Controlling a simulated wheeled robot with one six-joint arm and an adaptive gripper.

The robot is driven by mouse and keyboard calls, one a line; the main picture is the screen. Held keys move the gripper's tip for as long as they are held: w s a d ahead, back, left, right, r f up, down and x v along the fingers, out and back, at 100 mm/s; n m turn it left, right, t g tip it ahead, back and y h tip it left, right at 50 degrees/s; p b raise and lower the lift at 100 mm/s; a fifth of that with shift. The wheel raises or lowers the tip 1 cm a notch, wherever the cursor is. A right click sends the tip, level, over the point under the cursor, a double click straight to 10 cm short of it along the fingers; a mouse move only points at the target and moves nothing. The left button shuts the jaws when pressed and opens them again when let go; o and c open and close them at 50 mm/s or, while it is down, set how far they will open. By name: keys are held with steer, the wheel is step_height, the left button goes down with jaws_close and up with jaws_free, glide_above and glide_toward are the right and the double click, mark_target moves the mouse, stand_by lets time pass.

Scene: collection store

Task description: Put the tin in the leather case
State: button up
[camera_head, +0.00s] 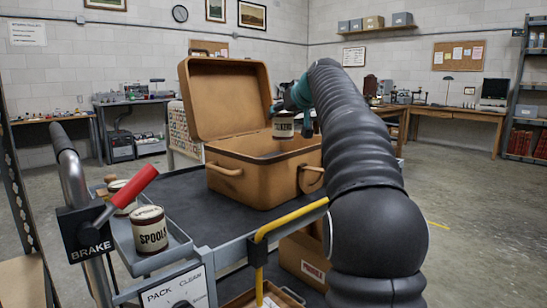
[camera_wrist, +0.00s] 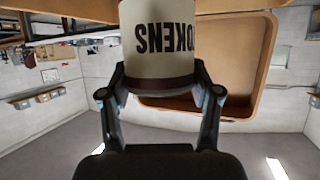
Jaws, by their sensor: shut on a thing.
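The open leather case (camera_head: 245,183) is tan and stands on the cart with its lid (camera_head: 226,100) raised. A cream tin (camera_head: 283,127) with a dark label reading TOKENS is in my gripper (camera_head: 290,113). It appears above the right part of the case's opening, apart from its floor as far as I can see. In the wrist view the tin (camera_wrist: 165,45) is upside down between the two fingers of my gripper (camera_wrist: 160,88), which are shut on its sides. The case's lid (camera_wrist: 262,70) shows behind it. The inside of the case is mostly hidden by its front wall.
A tin marked SPOOLS (camera_head: 149,229) and another tin (camera_head: 124,192) stand in a side tray at the cart's left. A red brake lever (camera_head: 130,194) and a yellow rail (camera_head: 285,219) rise near the front. The dark cart top (camera_head: 190,200) is clear left of the case.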

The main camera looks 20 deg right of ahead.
mark_target(281, 131)
steer(key=f, duration=0.1)
steer(key=f+b, duration=0.1)
steer(key=f, duration=0.3)
steer(key=shift+w+a+f+b, duration=0.2)
steer(key=shift+a+f+b, duration=0.05)
steer(key=shift+a+b, duration=0.1)
steer(key=shift+d+f+b, duration=0.15)
steer(key=shift+f+b, duration=0.3)
steer(key=shift+f, duration=1.85)
steer(key=shift+f, duration=0.15)
steer(key=o, duration=1.4)
steer(key=shift+o, duration=0.2)
steer(key=shift+r, duration=0.25)
steer(key=b+v, duration=0.1)
steer(key=v, duration=1.1)
steer(key=shift+f, duration=0.2)
